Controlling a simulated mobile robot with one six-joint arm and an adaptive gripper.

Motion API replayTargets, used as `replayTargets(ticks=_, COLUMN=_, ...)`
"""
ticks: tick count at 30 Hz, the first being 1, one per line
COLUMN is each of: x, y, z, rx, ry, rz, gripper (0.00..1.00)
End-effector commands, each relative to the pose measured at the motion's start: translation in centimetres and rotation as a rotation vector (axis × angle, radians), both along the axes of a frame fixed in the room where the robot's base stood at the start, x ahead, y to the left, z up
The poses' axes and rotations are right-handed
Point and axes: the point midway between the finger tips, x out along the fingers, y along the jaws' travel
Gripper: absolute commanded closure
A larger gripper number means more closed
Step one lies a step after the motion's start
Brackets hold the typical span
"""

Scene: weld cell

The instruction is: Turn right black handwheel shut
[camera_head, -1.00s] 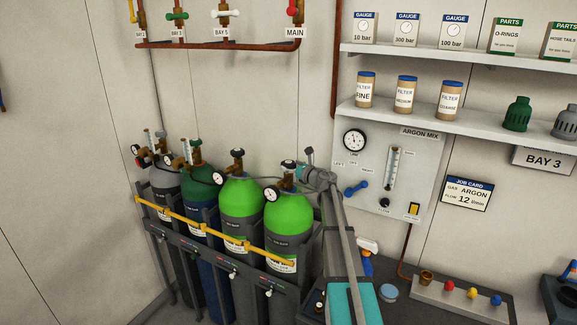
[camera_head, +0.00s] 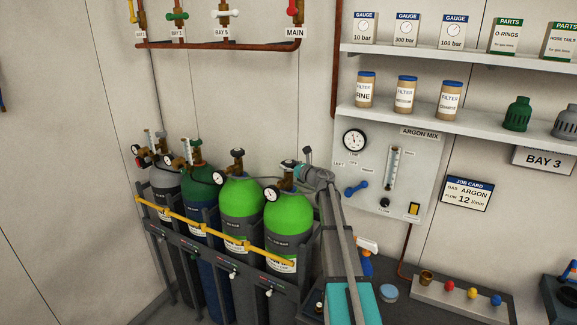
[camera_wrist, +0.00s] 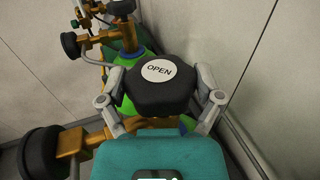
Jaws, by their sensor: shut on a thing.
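The right black handwheel (camera_head: 288,164) tops the valve of the rightmost bright green gas bottle (camera_head: 289,216). In the wrist view the handwheel (camera_wrist: 160,98) is seen from above, with a white round label reading OPEN. My gripper (camera_wrist: 161,85) has one finger on each side of the wheel and is shut on it. In the head view my gripper (camera_head: 294,170) reaches the wheel from the right, and its fingers are partly hidden there. A pressure gauge (camera_head: 271,194) sits on the brass fitting left of this valve.
A second green bottle (camera_head: 241,200) with its own black handwheel (camera_head: 238,153) stands close on the left. A yellow bar (camera_head: 215,234) runs across the bottle fronts. The argon panel (camera_head: 428,165) is on the wall to the right, below shelves.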

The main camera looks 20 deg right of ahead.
Motion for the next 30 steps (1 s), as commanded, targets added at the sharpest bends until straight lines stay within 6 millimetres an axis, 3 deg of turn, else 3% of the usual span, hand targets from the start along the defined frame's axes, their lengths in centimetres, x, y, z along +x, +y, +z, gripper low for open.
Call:
replayTargets(ticks=14, x=-0.13, y=0.18, z=0.01, rx=0.001, ry=0.0, rz=-0.137, gripper=0.64)
replayTargets(ticks=30, x=-0.01, y=0.29, z=0.01, rx=0.001, ry=0.0, rz=-0.513, gripper=0.64)
